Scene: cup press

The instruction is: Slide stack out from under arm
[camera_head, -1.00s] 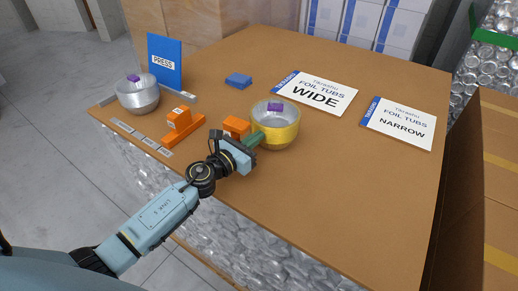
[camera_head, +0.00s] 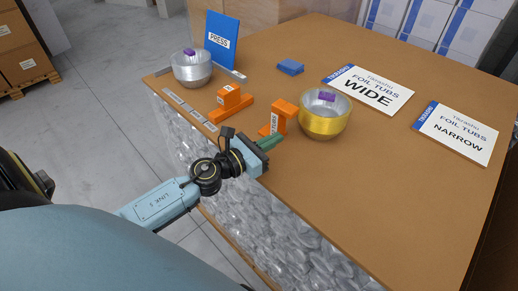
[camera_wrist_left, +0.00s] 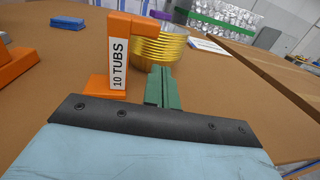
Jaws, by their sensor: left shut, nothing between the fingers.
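A gold-sided stack of foil tubs (camera_head: 325,122) stands upright on the table, with a purple piece (camera_head: 327,97) inside its silver mouth. The orange gauge (camera_head: 283,108) with the "10 TUBS" label stands just left of it. In the left wrist view the gauge's top arm (camera_wrist_left: 133,25) reaches right, in front of the gold stack (camera_wrist_left: 166,50); I cannot tell whether it overlaps the rim. My left gripper (camera_head: 272,141) has green fingers, shut and empty, low in front of the gauge and apart from the stack. The fingers (camera_wrist_left: 162,88) point towards the stack. My right gripper is out of view.
A lower orange gauge (camera_head: 230,104) and a silver tub stack (camera_head: 192,70) stand left, near a blue PRESS sign (camera_head: 221,40). A blue block (camera_head: 290,67) lies behind. WIDE (camera_head: 368,88) and NARROW (camera_head: 456,132) signs lie right. The front right table is clear.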

